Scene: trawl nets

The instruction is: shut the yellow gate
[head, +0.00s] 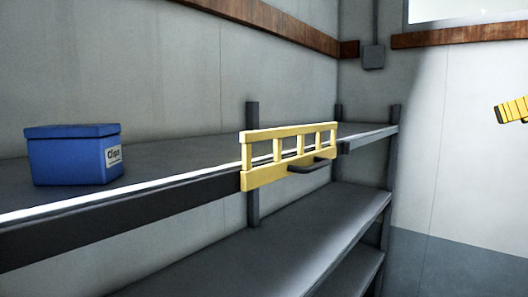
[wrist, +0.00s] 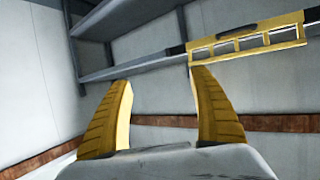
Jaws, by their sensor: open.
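The yellow gate (head: 272,174) is a low barred panel at the front edge of the upper shelf, in the middle of the head view. A dark handle (head: 311,166) sticks out from its lower rail. The gate looks roughly in line with the shelf edge; I cannot tell whether it stands slightly ajar. My gripper shows only in part at the right edge of the head view (head: 512,110), well apart from the gate. In the wrist view my gripper (wrist: 161,76) is open and empty, with the gate (wrist: 250,51) beyond the right finger.
A blue box (head: 68,160) labelled "Clips" stands on the upper shelf (head: 170,155) at the left. A lower shelf (head: 300,230) runs beneath. Dark posts (head: 392,150) stand at the right end. The space right of the shelves looks clear.

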